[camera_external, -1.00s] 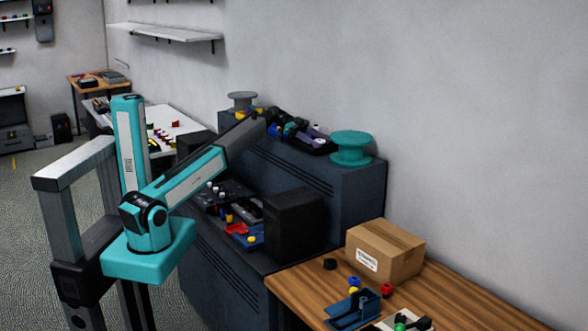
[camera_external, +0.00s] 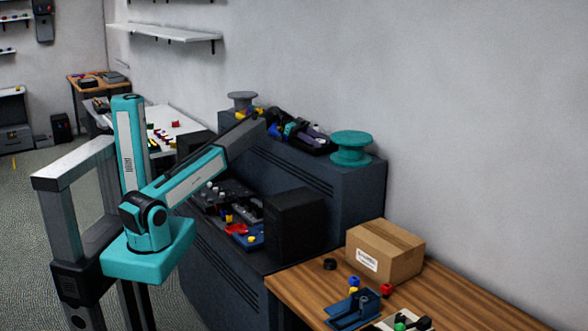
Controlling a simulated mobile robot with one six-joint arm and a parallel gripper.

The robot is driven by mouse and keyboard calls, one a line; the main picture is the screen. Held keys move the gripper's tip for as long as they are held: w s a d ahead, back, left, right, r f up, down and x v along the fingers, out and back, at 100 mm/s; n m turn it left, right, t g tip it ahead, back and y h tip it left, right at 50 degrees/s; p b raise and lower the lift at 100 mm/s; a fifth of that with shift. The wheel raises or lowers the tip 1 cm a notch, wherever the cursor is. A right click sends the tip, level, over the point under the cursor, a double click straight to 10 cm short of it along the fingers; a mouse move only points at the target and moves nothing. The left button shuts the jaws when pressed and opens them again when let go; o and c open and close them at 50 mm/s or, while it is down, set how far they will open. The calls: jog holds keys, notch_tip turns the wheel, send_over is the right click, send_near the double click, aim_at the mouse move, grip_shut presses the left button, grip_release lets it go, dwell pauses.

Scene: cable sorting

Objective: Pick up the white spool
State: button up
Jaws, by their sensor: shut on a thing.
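My arm reaches right and up to the top of the dark cabinet (camera_external: 350,195). My gripper (camera_external: 275,121) is at the arm's tip, small and dark against the dark tray of small coloured parts. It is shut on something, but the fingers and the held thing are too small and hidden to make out. A pale grey-white spool (camera_external: 242,98) stands upright at the cabinet's far left end, left of and behind the arm's tip, apart from it. I cannot tell whether this is the white spool.
A large teal spool (camera_external: 351,147) stands at the cabinet top's right end. The dark tray (camera_external: 322,148) lies between it and my arm.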

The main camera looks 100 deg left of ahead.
aim_at(319, 140)
jog(key=shift+r, duration=0.2)
jog(key=shift+r+b, duration=1)
jog(key=shift+r, duration=0.6)
jog(key=shift+s+d+f, duration=0.1)
jog(key=shift+s+d, duration=0.2)
jog(key=shift+d, duration=0.05)
jog(key=s+d+r+b, duration=0.1)
jog(key=s+d+b, duration=0.3)
jog(key=s+d, duration=0.6)
jog(key=shift+s+d+r, duration=0.3)
jog(key=shift+d, duration=0.05)
